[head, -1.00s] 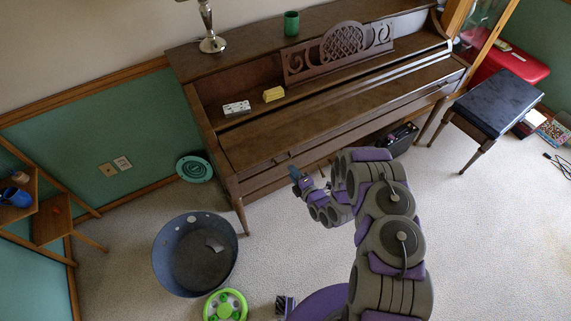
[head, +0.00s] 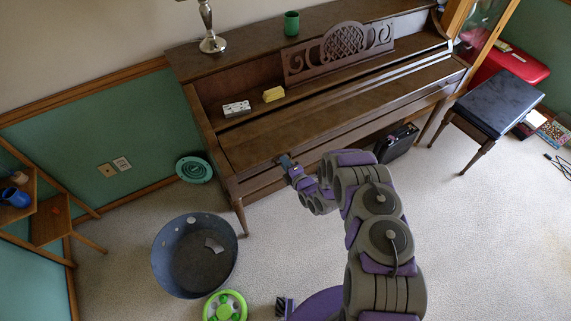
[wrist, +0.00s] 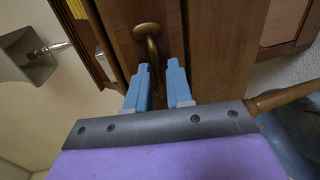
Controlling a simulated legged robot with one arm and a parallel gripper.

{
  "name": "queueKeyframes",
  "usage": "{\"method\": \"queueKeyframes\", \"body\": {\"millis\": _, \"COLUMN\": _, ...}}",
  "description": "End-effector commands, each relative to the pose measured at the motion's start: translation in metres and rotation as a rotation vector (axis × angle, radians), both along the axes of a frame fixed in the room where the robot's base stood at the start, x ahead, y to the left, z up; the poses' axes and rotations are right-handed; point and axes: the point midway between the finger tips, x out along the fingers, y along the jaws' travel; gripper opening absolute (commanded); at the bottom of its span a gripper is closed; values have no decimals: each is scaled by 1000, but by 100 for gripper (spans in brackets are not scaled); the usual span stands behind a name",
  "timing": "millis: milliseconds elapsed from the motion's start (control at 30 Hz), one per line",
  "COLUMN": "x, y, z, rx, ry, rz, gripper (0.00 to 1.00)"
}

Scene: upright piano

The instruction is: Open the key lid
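The upright piano's key lid (head: 330,112) is a long brown wooden panel below the music stand, and it lies closed. In the head view my gripper (head: 286,160) is at the lid's front edge, left of the middle. In the wrist view a brass handle (wrist: 147,30) is mounted on brown wood, and its curved bar runs down between my two blue fingers (wrist: 159,68). The fingers are apart, with a gap between them. I cannot tell whether either finger touches the handle.
A candlestick (head: 212,42) and green cup (head: 291,23) stand on the piano top. A yellow block (head: 273,94) and a white box (head: 237,108) sit behind the lid. A blue tub (head: 165,258) is on the floor at left; a black bench (head: 500,100) stands at right.

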Motion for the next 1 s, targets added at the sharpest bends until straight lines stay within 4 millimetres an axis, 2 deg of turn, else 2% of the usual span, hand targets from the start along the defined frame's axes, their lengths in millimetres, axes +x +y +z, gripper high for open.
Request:
{"method": "queueKeyframes", "body": {"millis": 33, "x": 0, "y": 0, "z": 0, "rx": 0, "ry": 0, "rz": 0, "gripper": 16}}
{"method": "queueKeyframes", "body": {"millis": 200, "x": 0, "y": 0, "z": 0, "rx": -1, "ry": 1, "rz": 0, "gripper": 0}}
{"method": "queueKeyframes", "body": {"millis": 1000, "x": -1, "y": -1, "z": -3, "rx": -2, "ry": 7, "rz": 0, "gripper": 0}}
